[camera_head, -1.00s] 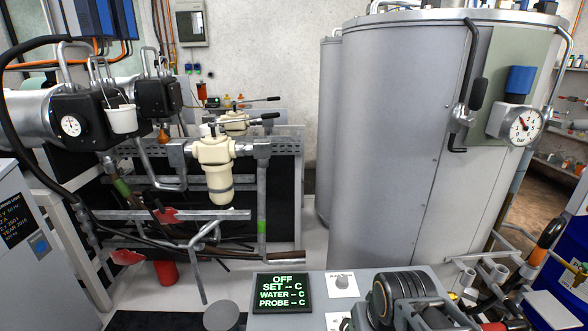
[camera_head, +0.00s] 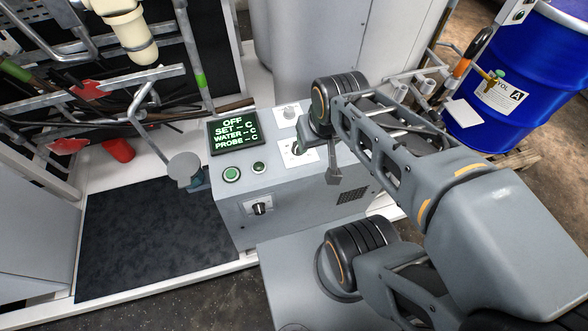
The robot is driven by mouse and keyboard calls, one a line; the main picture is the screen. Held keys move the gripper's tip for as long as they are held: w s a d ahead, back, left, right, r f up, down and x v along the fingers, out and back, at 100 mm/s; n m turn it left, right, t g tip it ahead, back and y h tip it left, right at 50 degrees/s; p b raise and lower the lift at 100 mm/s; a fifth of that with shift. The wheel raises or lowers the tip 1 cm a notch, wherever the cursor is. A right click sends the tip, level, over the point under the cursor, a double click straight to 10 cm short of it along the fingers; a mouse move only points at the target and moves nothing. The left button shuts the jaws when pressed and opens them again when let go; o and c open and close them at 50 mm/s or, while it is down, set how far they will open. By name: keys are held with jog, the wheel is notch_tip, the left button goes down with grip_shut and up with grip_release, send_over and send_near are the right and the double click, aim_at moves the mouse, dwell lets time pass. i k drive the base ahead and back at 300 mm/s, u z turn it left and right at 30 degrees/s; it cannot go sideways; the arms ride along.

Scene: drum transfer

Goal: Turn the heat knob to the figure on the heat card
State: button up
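A grey control console (camera_head: 285,185) stands at the middle. Its dark display (camera_head: 233,135) reads OFF, with dashes for SET, WATER and PROBE. A black knob on a white plate (camera_head: 260,208) is on the console's front face; its markings are too small to read. A round grey knob (camera_head: 289,112) and another small control (camera_head: 297,149) sit on white plates on top. I cannot tell by label which is the heat knob. No card with a readable heat figure shows. My arm reaches over the console's right side. A grey end piece, probably my gripper (camera_head: 334,174), hangs there; its fingers are not clear.
Two green buttons (camera_head: 232,174) sit below the display. A blue drum (camera_head: 510,85) with a label stands at right. A dark mat (camera_head: 150,240) covers clear floor at left.

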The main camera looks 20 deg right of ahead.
aim_at(295, 149)
jog(key=k, duration=0.8)
jog(key=z, duration=0.65)
jog(key=i, duration=0.35)
jog(key=u, duration=0.1)
jog(key=k, duration=0.55)
jog(key=z, duration=0.75)
jog(key=i, duration=0.85)
jog(key=u, duration=2.3)
